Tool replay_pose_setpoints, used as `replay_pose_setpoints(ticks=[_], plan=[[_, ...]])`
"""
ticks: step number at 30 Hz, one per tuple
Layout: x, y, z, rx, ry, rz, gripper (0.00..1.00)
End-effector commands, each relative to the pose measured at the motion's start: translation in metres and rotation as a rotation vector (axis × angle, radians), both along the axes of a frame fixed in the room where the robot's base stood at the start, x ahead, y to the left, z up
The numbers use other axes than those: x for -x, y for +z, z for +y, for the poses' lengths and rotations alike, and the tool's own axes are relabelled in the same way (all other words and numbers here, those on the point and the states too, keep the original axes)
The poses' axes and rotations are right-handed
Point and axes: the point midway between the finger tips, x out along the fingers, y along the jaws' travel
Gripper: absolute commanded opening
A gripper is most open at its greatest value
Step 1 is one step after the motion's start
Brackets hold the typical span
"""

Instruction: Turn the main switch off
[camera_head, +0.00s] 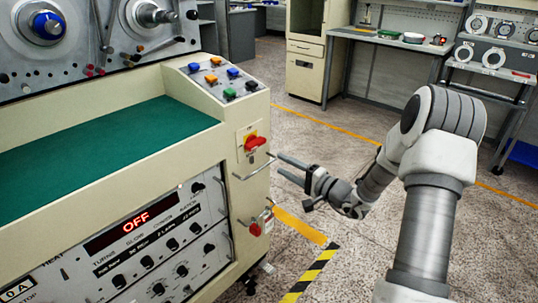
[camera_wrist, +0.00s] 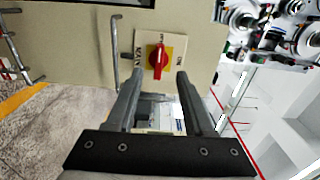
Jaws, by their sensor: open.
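The main switch (camera_head: 255,143) is a red rotary knob on a yellow and pale plate, on the end face of the cream machine. In the head view its handle lies roughly level. In the wrist view the main switch (camera_wrist: 158,58) shows just beyond and between my fingertips, with a "MAIN" label beside it. My gripper (camera_head: 281,164) is open and empty, to the right of the switch and slightly lower. In the wrist view my gripper (camera_wrist: 157,76) has its two fingers apart, with a gap visible before the knob. The machine's red display (camera_head: 136,223) reads "OFF".
A metal handle bar (camera_head: 254,170) juts out below the switch. A second red switch (camera_head: 256,228) sits lower on the same face. Coloured push buttons (camera_head: 222,80) are on the sloped panel above. The floor to the right is open, with workbenches (camera_head: 390,42) behind.

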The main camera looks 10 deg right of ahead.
Motion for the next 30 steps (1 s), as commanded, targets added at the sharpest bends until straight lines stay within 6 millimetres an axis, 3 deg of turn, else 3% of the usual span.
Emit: replay_pose_setpoints(ticks=[3,9,23,26,30], plan=[[0.018,0.001,-0.014,0.0,-0.003,0.001,0.53],[0.033,0.001,-0.024,0.001,-0.001,-0.001,0.53],[0.035,0.0,-0.026,0.0,0.0,0.0,0.53],[0.036,0.003,-0.022,0.005,0.014,0.0,0.53],[0.045,0.023,0.007,0.046,0.115,0.013,0.53]])
